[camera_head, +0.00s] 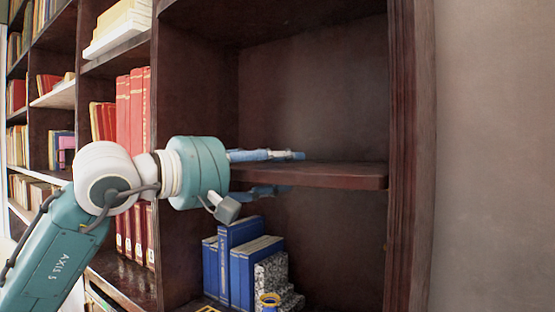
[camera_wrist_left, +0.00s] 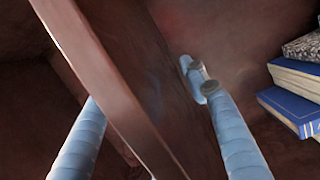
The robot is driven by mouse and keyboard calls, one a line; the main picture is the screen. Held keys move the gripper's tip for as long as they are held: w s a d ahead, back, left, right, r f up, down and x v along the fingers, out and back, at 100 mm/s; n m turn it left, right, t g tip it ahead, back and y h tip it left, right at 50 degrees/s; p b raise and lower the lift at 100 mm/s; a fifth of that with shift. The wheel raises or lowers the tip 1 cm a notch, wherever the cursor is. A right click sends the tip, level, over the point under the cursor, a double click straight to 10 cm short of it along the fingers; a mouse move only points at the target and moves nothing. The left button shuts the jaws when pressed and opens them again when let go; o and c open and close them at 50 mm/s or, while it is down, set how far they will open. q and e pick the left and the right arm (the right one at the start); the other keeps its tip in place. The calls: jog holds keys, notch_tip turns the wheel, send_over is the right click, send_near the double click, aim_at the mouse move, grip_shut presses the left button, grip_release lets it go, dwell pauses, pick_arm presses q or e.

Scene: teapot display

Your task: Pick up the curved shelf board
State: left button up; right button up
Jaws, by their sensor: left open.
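The curved shelf board (camera_head: 335,176) is a dark reddish-brown board, lying level inside the right bay of the bookcase. In the left wrist view the shelf board (camera_wrist_left: 108,85) runs diagonally between my fingers. My left gripper (camera_head: 294,171) is open around the board's left part, one finger above it and one below. In the left wrist view the gripper (camera_wrist_left: 138,83) has a blue finger on each side of the board, with visible gaps. The board's far edge is partly hidden. My right gripper is not in view.
Red books (camera_head: 130,110) fill the shelf to the left. The bookcase's right upright (camera_head: 410,150) borders the bay. Space above the board is empty.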

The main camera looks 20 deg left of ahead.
pick_arm(q)
jog(key=shift+w, duration=0.1)
grip_shut()
jog(key=shift+r, duration=0.15)
jog(key=shift+a+r, duration=0.1)
jog(key=shift+r, duration=0.1)
dwell(0.3)
